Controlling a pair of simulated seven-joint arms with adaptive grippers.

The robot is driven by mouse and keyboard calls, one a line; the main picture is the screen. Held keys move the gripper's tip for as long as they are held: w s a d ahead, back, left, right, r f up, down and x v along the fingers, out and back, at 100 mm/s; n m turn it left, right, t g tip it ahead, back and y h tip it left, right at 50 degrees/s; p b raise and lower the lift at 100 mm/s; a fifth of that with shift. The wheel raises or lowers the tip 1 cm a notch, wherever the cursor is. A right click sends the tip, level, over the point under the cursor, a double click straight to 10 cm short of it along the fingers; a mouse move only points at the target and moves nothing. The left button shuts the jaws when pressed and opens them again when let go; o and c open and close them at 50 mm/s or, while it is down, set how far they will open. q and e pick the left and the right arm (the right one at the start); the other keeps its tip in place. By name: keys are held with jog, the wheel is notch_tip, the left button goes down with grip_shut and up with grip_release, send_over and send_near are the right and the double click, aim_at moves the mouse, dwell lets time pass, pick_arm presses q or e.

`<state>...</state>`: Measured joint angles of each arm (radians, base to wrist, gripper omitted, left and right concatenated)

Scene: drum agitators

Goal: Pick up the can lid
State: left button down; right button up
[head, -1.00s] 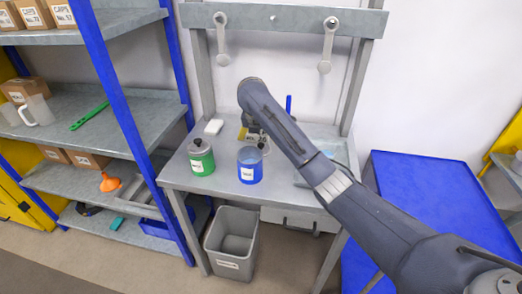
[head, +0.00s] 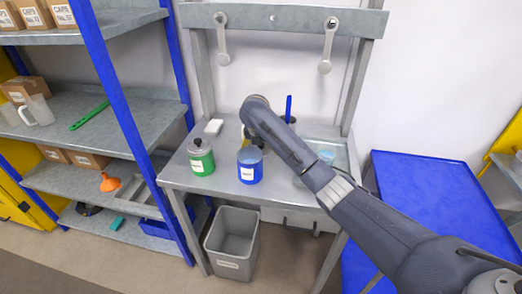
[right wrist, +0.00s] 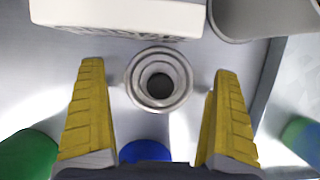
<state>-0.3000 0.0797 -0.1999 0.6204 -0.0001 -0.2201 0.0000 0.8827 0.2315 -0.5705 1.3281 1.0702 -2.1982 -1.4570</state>
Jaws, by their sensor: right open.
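A round grey piece with concentric rings and a dark centre, which looks like the can lid (right wrist: 160,80), lies on the metal bench in the right wrist view. My right gripper (right wrist: 160,85) is open, with its yellow fingers on either side of the lid and gaps between. How far above the lid the fingers are, I cannot tell. In the head view my right arm hides the lid and most of the gripper. A blue can (head: 249,168) and a green can with a dark knobbed top (head: 201,159) stand at the bench front. My left gripper is out of view.
A white block (head: 213,127) lies behind the green can and shows near the fingertips in the right wrist view (right wrist: 118,14). A grey rounded object (right wrist: 262,18) is close by at top right. A shallow tray (head: 333,163) is on the right of the bench.

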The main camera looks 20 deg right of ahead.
jog(key=shift+c, duration=0.6)
jog(key=c, duration=1)
